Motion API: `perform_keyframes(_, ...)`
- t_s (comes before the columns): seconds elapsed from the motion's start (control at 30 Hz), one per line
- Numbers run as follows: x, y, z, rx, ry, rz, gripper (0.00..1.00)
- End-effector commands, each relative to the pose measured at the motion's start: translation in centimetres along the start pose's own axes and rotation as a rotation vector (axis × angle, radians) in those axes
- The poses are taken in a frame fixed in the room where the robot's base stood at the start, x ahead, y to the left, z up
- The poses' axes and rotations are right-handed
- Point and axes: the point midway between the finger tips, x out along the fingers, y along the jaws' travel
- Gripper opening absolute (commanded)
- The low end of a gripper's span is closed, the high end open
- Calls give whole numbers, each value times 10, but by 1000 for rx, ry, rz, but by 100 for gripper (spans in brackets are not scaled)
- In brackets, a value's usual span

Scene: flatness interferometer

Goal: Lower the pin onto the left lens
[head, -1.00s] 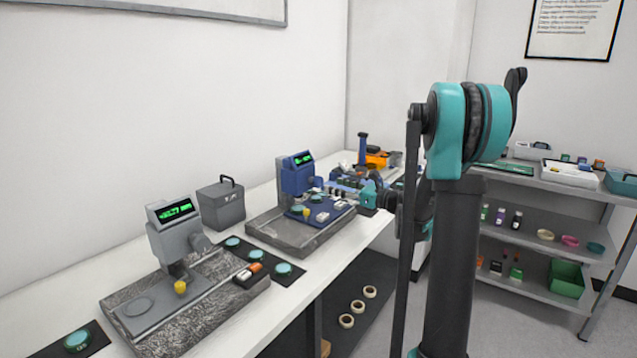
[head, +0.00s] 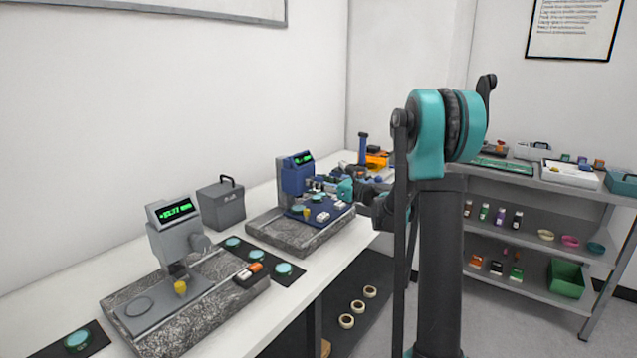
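A blue gauge (head: 297,176) with a green display stands on a granite base. Below it, a blue plate (head: 330,211) carries teal lenses; the left lens (head: 296,210) lies near a yellow knob (head: 306,211). Another lens (head: 317,197) sits farther right. The gauge's pin is too small to make out. My gripper (head: 323,187) is just right of the blue gauge column, above the plate. Its fingers are small and dark, so I cannot tell whether they are open or touch anything.
A grey gauge (head: 173,232) on a speckled base (head: 205,302) stands nearer, with lenses on dark mats around it. A grey box (head: 221,205) stands behind. Tools crowd the bench's far end. A shelf unit (head: 540,180) stands right.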

Motion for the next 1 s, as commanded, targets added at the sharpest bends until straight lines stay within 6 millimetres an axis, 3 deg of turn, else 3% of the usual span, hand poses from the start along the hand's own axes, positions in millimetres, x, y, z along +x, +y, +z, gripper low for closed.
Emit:
perform_keyframes(0.03, 0, 0, 0, 0, 0, 0, 34)
perform_keyframes(0.27, 0, 0, 0, 0, 0, 0, 6)
perform_keyframes(0.67, 0, 0, 0, -83, 0, 0, 6)
perform_keyframes(1.0, 0, 2, 0, -354, 0, 0, 6)
